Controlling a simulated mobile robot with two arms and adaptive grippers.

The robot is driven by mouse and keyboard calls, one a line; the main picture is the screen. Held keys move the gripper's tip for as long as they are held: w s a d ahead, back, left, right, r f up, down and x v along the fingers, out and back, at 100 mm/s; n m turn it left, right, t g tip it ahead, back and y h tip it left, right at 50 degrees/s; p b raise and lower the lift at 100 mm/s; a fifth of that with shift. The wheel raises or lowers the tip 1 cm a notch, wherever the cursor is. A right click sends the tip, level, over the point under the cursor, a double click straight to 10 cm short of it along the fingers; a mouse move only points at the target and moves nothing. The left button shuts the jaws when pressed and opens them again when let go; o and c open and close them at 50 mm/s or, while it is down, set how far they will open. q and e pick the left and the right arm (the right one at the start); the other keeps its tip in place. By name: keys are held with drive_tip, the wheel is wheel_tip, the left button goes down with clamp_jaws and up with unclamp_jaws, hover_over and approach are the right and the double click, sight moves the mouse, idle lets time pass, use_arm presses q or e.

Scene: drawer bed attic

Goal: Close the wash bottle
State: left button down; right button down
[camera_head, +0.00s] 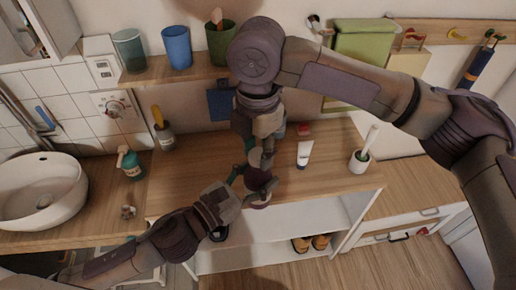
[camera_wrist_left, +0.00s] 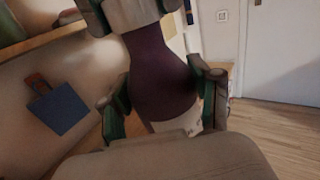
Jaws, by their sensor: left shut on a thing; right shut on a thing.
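The wash bottle (camera_head: 258,198) is dark purple, with a pale part at its lower end in the left wrist view (camera_wrist_left: 160,70). It is held above the front of the wooden counter. My left gripper (camera_head: 254,184) is shut on the bottle's body, with one green-padded finger on each side in the left wrist view (camera_wrist_left: 155,100). My right gripper (camera_head: 256,155) points down from above and is shut at the bottle's top end. The right gripper's fingers hide the top and whatever cap is there, so I cannot tell how the cap sits.
On the wooden counter (camera_head: 325,188), a white tube (camera_head: 305,153) and a white cup with a brush (camera_head: 360,160) stand to the right. A teal soap dispenser (camera_head: 131,163) is by the sink (camera_head: 40,190). A shelf of cups (camera_head: 177,46) is behind.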

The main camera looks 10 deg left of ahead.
drive_tip(key=m, duration=0.7)
drive_tip(key=shift+m, duration=0.4)
drive_tip(key=m, duration=0.4)
drive_tip(key=shift+m, duration=0.4)
drive_tip(key=m, duration=1.1)
drive_tip(key=c, duration=0.7)
unclamp_jaws()
drive_tip(key=shift+r, duration=2.2)
